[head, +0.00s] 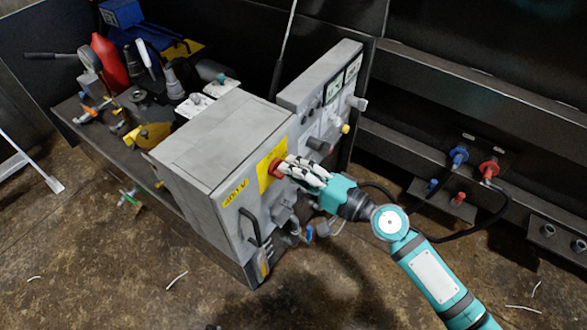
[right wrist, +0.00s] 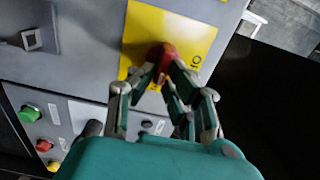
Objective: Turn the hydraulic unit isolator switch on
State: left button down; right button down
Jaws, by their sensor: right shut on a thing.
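The isolator switch is a red knob (head: 277,168) on a yellow plate (head: 266,174), on the front face of a grey cabinet (head: 215,135). In the right wrist view the red knob (right wrist: 161,60) sits at the middle of the yellow plate (right wrist: 188,33). My right gripper (head: 282,167) reaches the knob from the right and is shut on it. In the right wrist view its fingertips (right wrist: 160,74) lie on both sides of the knob, hiding part of it. My left gripper is in neither view.
A panel with a green button (right wrist: 29,114) and other buttons is beside the cabinet. A red canister (head: 109,62) and tools crowd the shelf behind. Blue and red hose fittings (head: 489,169) with black hoses are on the right. The floor in front is mostly clear.

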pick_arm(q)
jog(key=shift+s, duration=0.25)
pick_arm(e)
jog(key=c, duration=1.3)
grip_release()
jog(key=shift+c, duration=0.2)
jog(key=v, duration=1.2)
jog(key=shift+f, duration=0.1)
